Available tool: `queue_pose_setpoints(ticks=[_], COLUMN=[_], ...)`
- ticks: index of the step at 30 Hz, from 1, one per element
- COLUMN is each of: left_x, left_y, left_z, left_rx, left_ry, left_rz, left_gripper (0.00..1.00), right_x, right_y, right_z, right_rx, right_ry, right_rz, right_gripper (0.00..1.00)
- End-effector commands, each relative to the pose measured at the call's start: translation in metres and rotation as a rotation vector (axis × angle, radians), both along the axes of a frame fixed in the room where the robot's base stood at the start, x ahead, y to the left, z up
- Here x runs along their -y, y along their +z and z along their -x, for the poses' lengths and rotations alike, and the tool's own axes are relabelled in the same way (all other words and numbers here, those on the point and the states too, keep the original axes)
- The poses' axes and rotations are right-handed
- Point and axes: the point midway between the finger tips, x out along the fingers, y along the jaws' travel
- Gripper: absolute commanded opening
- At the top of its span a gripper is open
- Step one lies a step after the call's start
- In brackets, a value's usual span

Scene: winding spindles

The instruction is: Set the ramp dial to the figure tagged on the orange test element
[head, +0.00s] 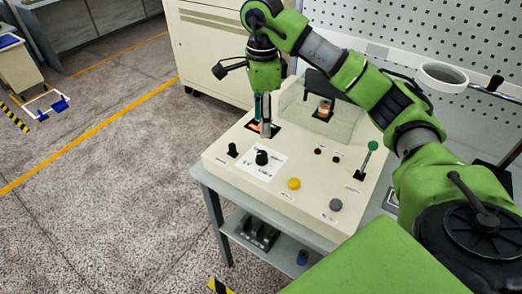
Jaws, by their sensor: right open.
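The pale control console (225,165) stands on a grey stand. A black dial (262,158) sits on a white scale plate at its front left; its figures are too small to read. My right gripper (264,132) points down, open, just behind the dial, over a dark recess. A bit of orange (254,126) shows at its fingers; I cannot tell whether it is the test element. Another orange piece (325,108) with a pale band stands under a dark overhang further back. No tag figure is readable. My left gripper is out of view.
A second black knob (232,150), a yellow button (294,184), a grey button (336,205) and a green-knobbed lever (373,146) are on the console. A beige cabinet (212,48) stands behind. A white ring holder (442,76) is at right.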

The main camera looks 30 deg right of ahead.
Motion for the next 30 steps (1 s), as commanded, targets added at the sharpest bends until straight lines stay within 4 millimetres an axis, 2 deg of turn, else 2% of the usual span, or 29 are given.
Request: queue_pose_setpoints(ticks=[1,6,12,18,24,30], left_x=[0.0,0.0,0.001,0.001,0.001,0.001], left_y=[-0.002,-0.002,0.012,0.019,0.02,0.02], left_z=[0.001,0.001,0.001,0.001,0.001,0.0], left_rx=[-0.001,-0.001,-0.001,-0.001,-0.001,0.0], left_ry=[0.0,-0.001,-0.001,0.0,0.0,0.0], left_rz=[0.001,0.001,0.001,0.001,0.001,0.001], left_gripper=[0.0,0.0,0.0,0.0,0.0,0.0], right_x=[-0.001,-0.001,-0.001,-0.001,-0.001,-0.001], right_y=[-0.011,-0.039,-0.078,-0.106,-0.117,-0.118], right_z=[0.001,0.001,0.002,0.001,0.0,0.0], right_rx=[-0.005,-0.004,-0.005,-0.002,0.001,0.001], right_ry=[0.0,0.002,0.001,0.0,0.001,0.001], right_rz=[-0.002,-0.004,-0.003,-0.003,-0.002,-0.003], right_gripper=[0.41,0.41,0.41,0.41,0.41,0.41])
